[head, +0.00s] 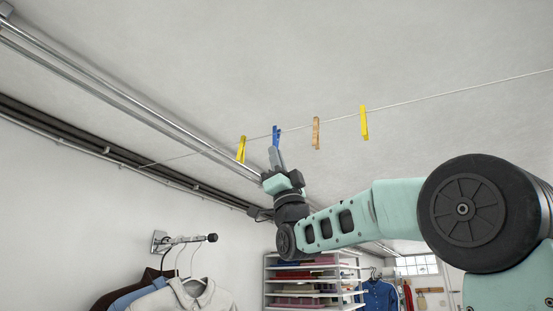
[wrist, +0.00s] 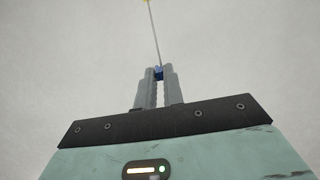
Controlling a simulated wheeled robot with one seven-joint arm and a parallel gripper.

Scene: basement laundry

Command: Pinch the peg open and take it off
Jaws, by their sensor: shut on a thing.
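Several pegs hang on a thin line (head: 440,97) under the ceiling. The blue peg (head: 276,131) is between a yellow peg (head: 241,149) on its left and a wooden peg (head: 316,133) on its right. Another yellow peg (head: 364,122) is farther right. My gripper (head: 275,155) reaches up from below to the blue peg. In the wrist view, my gripper (wrist: 159,75) is shut on the blue peg (wrist: 158,72), with its two fingers on either side. The fingers hide most of the peg. Its top is still at the line.
Metal pipes (head: 120,93) run along the ceiling at the left. Clothes on hangers (head: 185,293) hang from a wall rail (head: 185,240) at lower left. A shelf with folded cloths (head: 310,280) stands below my arm.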

